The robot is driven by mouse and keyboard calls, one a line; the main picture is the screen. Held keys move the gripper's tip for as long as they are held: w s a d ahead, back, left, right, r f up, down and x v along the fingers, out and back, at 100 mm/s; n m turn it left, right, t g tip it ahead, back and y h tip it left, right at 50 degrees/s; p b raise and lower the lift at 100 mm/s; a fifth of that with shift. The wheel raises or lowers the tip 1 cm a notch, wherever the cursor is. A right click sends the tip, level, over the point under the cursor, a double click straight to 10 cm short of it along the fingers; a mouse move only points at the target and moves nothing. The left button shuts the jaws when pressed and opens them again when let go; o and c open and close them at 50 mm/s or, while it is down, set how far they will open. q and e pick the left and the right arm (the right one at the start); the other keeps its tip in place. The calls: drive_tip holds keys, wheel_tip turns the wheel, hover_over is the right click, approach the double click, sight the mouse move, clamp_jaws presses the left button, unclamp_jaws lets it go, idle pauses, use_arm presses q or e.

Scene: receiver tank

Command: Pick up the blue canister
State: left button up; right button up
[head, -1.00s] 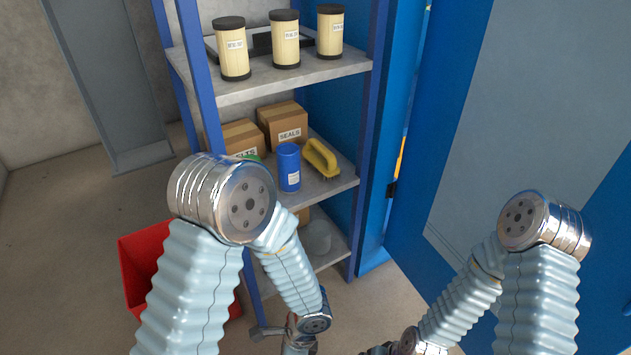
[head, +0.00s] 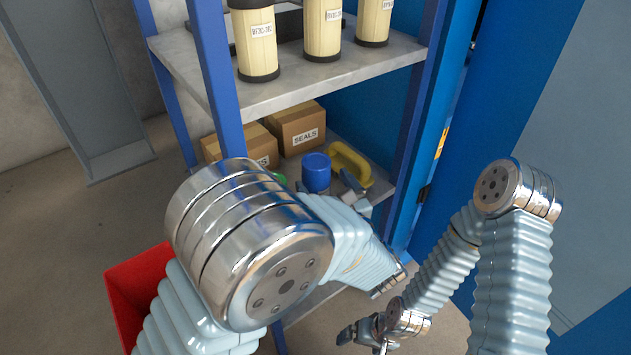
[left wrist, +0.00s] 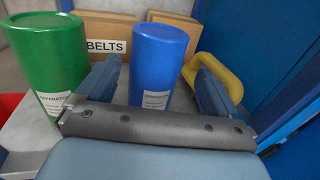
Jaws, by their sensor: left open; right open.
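The blue canister (head: 316,166) stands upright on the middle shelf; its lower part is hidden by my left arm in the head view. In the left wrist view the blue canister (left wrist: 160,58) stands ahead, with a white label low on its side. My left gripper (left wrist: 157,88) is open, one finger on each side of the canister's outline. I cannot tell whether the fingers touch it. In the head view my left gripper (head: 330,190) is at the canister, partly hidden by the arm. My right gripper (head: 364,336) is open, empty and low, away from the shelf.
A green canister (left wrist: 48,50) stands just left of the left finger. A yellow handle-shaped object (head: 350,162) lies right of the blue canister. Cardboard boxes (head: 296,128) are behind. The upper shelf (head: 200,62) carries filter cylinders. A red bin (head: 135,295) is lower left.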

use_arm(q)
drive_tip(key=x, duration=0.5)
drive_tip(key=shift+w+a+r, duration=0.1)
drive_tip(key=shift+w+a, duration=0.05)
drive_tip(key=shift+a, duration=0.25)
drive_tip(key=c, duration=1.4)
